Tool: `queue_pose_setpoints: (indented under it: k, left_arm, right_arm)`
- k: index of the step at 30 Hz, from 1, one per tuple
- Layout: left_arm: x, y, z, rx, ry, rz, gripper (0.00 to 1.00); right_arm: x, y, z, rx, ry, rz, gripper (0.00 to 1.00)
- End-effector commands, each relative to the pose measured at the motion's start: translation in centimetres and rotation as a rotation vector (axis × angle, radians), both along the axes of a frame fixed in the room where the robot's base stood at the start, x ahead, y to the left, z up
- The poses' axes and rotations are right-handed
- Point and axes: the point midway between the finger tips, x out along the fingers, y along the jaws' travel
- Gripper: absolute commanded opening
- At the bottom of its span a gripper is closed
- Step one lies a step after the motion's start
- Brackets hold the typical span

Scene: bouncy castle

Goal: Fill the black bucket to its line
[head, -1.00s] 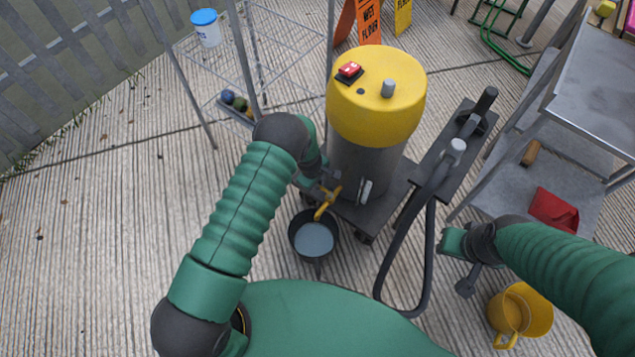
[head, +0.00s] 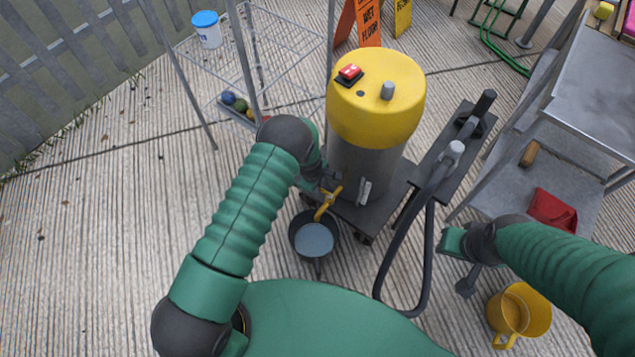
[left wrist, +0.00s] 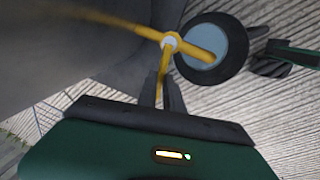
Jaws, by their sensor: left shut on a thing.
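The black bucket (head: 300,243) stands on the floor below the yellow tap of the tank, with pale bluish liquid (head: 314,239) inside. Its fill line cannot be made out. The yellow tap (head: 326,204) sticks out low on the yellow-topped grey tank (head: 376,100), its spout over the bucket. My left gripper (head: 328,186) is shut on the tap's handle. In the left wrist view the gripper fingers (left wrist: 162,88) meet at the tap (left wrist: 172,42), and the bucket (left wrist: 236,44) shows beyond the spout. My right gripper (head: 458,262) is at the lower right, away from the bucket; its fingers are unclear.
A black hose (head: 425,255) loops from the tank's cart to the right. A metal table (head: 595,95) with a lower shelf is at right, a wire rack (head: 285,60) behind left. The left floor is clear.

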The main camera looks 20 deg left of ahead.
Motion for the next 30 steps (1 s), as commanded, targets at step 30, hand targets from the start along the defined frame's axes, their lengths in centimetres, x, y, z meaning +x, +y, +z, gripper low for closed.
queue_pose_setpoints:
  k: [30]
  left_arm:
    - [-0.9, 0.1, 2.6, 0.000, -0.002, 0.119, 0.33]
  right_arm:
    - [0.0, 0.0, 2.1, 0.000, 0.000, 0.000, 0.33]
